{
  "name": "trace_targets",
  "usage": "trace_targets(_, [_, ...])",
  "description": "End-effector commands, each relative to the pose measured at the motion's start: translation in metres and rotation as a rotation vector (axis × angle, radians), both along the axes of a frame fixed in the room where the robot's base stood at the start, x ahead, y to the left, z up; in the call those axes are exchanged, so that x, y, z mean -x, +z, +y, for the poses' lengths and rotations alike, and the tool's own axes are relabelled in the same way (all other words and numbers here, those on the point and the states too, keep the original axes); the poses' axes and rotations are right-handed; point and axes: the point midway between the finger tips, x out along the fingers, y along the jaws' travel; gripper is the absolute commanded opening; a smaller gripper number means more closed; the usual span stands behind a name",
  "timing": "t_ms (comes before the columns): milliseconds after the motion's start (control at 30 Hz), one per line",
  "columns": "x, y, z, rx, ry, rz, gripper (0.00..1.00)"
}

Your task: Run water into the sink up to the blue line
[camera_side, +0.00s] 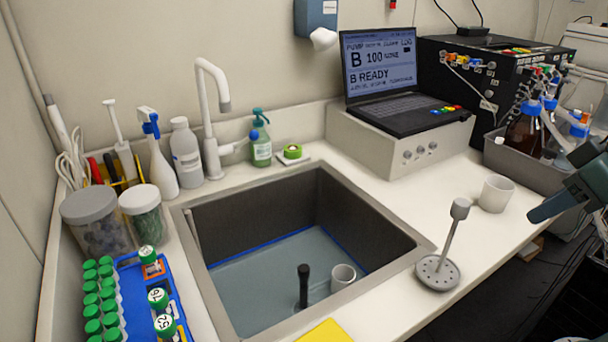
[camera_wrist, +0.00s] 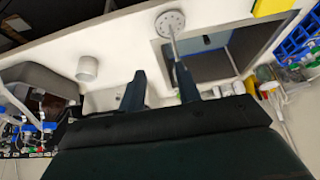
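The sink (camera_side: 262,212) is a dark-walled basin in the counter. A blue line (camera_side: 265,246) runs low along its back and right walls. Flat blue-grey water (camera_side: 250,285) lies below, its edge at or close to the line; the exact level is hard to tell. The white tap (camera_side: 207,100) stands behind the sink with a side lever (camera_side: 232,148); no stream shows from its spout. My gripper (camera_side: 540,212) is at the right edge of the side view, off the counter. In the wrist view my gripper (camera_wrist: 160,88) has its fingers apart, with nothing between them.
A black upright post (camera_side: 303,285) and a white cup (camera_side: 343,277) are in the sink. A perforated disc with an upright handle (camera_side: 437,272) stands right of it. Another white cup (camera_side: 496,193), a laptop (camera_side: 380,70) and a bottle tray (camera_side: 520,168) are farther right. A soap bottle (camera_side: 260,148) stands beside the tap.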

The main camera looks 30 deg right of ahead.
Motion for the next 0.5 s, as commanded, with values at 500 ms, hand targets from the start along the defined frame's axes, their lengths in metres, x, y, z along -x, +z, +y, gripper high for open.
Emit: trace_targets(500, [-0.114,0.019,-0.002,0.005,-0.089,-0.182,0.33])
